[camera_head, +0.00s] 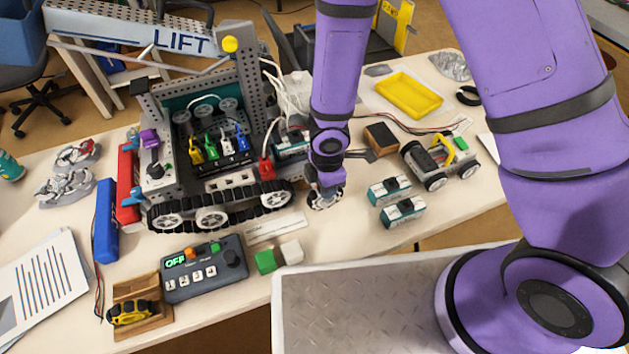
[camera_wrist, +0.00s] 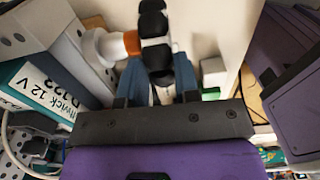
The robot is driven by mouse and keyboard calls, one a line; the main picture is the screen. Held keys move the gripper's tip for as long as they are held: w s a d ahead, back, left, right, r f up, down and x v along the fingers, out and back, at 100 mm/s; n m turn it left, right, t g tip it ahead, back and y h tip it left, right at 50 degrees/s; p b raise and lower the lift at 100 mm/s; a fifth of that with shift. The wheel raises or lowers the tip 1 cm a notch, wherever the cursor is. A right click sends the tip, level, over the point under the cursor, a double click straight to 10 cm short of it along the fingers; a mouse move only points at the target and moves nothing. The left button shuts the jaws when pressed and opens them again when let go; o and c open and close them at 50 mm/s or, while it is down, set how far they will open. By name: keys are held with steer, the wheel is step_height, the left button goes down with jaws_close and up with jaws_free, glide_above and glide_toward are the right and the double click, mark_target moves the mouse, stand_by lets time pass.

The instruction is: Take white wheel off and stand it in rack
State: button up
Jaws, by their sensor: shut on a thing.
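The white wheel (camera_head: 325,200), with dark rollers around its rim, is at the right side of the tracked robot (camera_head: 222,190). My gripper (camera_head: 326,183) comes down from above and is shut on it. In the wrist view the wheel's black rollers (camera_wrist: 155,45) stand edge-on between my two fingers (camera_wrist: 158,78). A white hub piece with an orange ring (camera_wrist: 113,45) lies just left of the wheel. I cannot tell whether the wheel still sits on its axle. The wooden rack (camera_head: 157,319) is at the front left, with a yellow wheel (camera_head: 130,312) in it.
The control box (camera_head: 205,270) reading OFF stands beside the rack. Green and white blocks (camera_head: 278,257) lie in front of the wheel. Two teal-and-white modules (camera_head: 403,200) and a small wheeled car (camera_head: 440,160) are to its right. A blue battery (camera_head: 106,222) lies at left.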

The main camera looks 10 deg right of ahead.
steer(key=shift+r, duration=2.35)
